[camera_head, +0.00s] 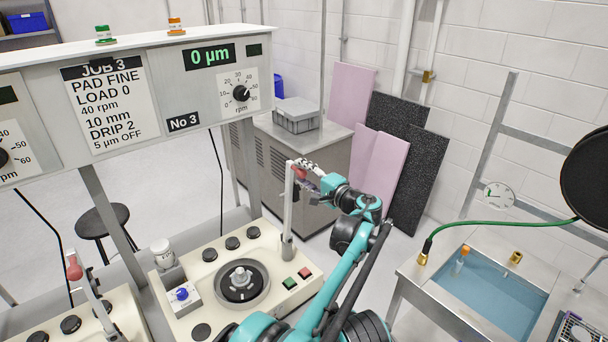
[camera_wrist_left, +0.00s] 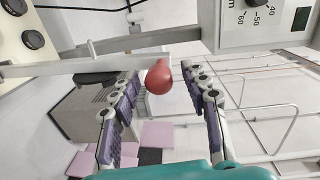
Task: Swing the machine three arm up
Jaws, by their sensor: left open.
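The machine three arm (camera_head: 289,205) is a pale bar at the right rear corner of the cream machine top (camera_head: 215,285), below the "No 3" label. It looks near upright in the head view and has a red ball knob (camera_head: 299,173) near its upper end. My left gripper (camera_head: 308,170) is at that knob. In the left wrist view the red knob (camera_wrist_left: 159,78) lies between the open fingers (camera_wrist_left: 163,76), with a gap visible on its right side. Whether a finger touches it cannot be told. My right gripper is not in view.
A round dark plate (camera_head: 243,281) sits on the machine top, with green and red buttons (camera_head: 297,278) nearby. The panel (camera_head: 205,85) overhangs at left. A neighbouring arm with a red knob (camera_head: 73,269) is at lower left. A sink (camera_head: 485,285) stands at right.

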